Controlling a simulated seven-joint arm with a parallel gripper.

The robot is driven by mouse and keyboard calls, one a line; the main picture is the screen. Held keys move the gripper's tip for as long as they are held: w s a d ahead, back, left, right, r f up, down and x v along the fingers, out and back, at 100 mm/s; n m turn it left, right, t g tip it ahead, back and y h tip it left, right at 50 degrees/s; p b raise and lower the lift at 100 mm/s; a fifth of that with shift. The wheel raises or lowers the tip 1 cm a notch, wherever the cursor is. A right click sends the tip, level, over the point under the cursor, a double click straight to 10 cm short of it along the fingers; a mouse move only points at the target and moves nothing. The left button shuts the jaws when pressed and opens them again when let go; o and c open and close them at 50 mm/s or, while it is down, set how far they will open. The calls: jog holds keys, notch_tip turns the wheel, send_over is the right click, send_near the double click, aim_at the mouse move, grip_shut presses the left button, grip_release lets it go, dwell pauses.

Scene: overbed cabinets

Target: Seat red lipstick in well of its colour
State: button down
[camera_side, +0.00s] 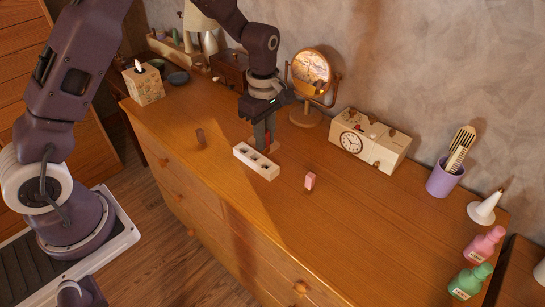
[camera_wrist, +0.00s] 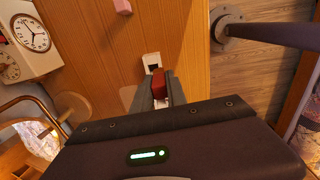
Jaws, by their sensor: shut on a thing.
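My gripper (camera_side: 264,139) is shut on the red lipstick (camera_wrist: 161,82), which sits between the two fingers in the wrist view. In the side view a sliver of red lipstick (camera_side: 267,139) shows at the fingers. The white block (camera_side: 242,154) with dark wells lies on the dresser top, just in front of the fingers. I cannot tell the well colours, nor whether the lipstick's lower end touches the block.
A round mirror (camera_side: 311,72) and a cream clock box (camera_side: 370,141) stand behind, near the wall.

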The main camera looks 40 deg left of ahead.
jog(key=w+a, duration=0.1)
jog(key=a, duration=0.9)
jog(key=shift+w, duration=0.4)
jog(key=shift+a, duration=0.1)
jog(key=shift+f, duration=2.8)
jog(key=shift+f, duration=1.7)
jog(key=c, duration=1.3)
grip_release()
jog(key=shift+o, duration=0.2)
notch_tip(320, 180, up, 7)
